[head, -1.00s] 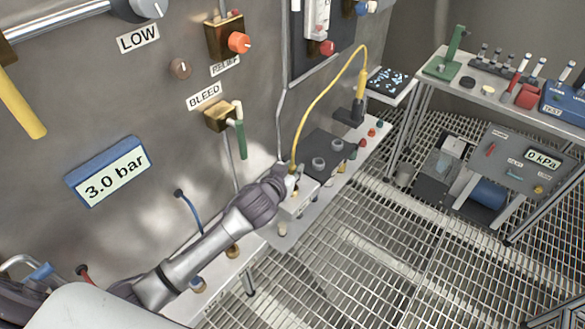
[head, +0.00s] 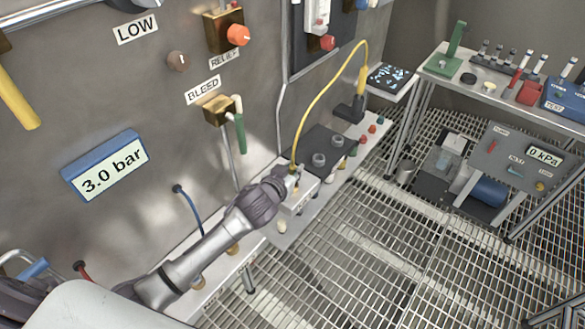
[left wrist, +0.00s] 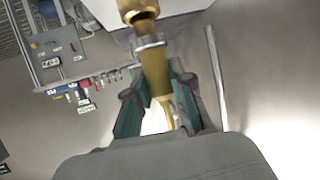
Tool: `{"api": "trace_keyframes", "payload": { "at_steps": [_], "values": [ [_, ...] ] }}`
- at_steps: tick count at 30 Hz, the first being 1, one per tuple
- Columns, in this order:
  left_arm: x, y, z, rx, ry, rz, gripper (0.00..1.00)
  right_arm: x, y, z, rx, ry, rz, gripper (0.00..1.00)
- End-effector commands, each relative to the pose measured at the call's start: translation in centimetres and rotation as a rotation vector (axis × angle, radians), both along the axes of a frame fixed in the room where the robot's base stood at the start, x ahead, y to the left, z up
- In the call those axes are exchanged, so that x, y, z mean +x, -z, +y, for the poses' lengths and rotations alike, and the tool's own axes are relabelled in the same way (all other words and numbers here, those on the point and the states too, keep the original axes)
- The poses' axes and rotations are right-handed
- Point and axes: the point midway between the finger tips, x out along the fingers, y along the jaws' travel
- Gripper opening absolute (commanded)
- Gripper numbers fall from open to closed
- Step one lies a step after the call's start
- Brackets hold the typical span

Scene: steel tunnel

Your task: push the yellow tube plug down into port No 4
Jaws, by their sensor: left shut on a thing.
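My left gripper (head: 293,178) is at the pale block on the bench along the steel wall. In the left wrist view, its green-padded fingers (left wrist: 157,102) are shut around the yellow tube plug (left wrist: 154,72). The plug's front end, with a pale ring, meets or nearly meets a brass fitting (left wrist: 138,10) at the top of that view. I cannot tell how deep the plug sits. The yellow tube (head: 318,98) rises from the gripper and loops over to a dark holder (head: 349,109). No port number is readable. My right gripper is not in view.
A dark block with round knobs (head: 322,158) stands just beyond the gripper. The wall carries a bleed valve (head: 219,109) and a 3.0 bar display (head: 105,168). A side table (head: 466,75) holds tools at the right. Open grating floor lies in front.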

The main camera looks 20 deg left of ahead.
Motion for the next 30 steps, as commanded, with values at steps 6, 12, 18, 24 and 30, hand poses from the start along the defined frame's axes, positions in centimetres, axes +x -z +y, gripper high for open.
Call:
{"api": "trace_keyframes", "payload": {
  "at_steps": [6,12,18,24,30],
  "values": [
    [0.0,0.6,0.0,0.0,0.0,-0.001,0.0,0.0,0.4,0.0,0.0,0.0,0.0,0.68],
    [0.0,1.1,0.0,0.0,0.0,-0.001,0.0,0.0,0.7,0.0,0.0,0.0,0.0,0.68],
    [0.0,1.6,0.0,0.001,-0.001,-0.001,0.0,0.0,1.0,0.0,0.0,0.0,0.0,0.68],
    [0.0,1.6,0.0,0.001,-0.001,-0.001,0.45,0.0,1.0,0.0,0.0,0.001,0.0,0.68],
    [0.0,1.6,0.0,0.001,0.0,-0.001,0.51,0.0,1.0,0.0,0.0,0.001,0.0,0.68]
  ]
}}
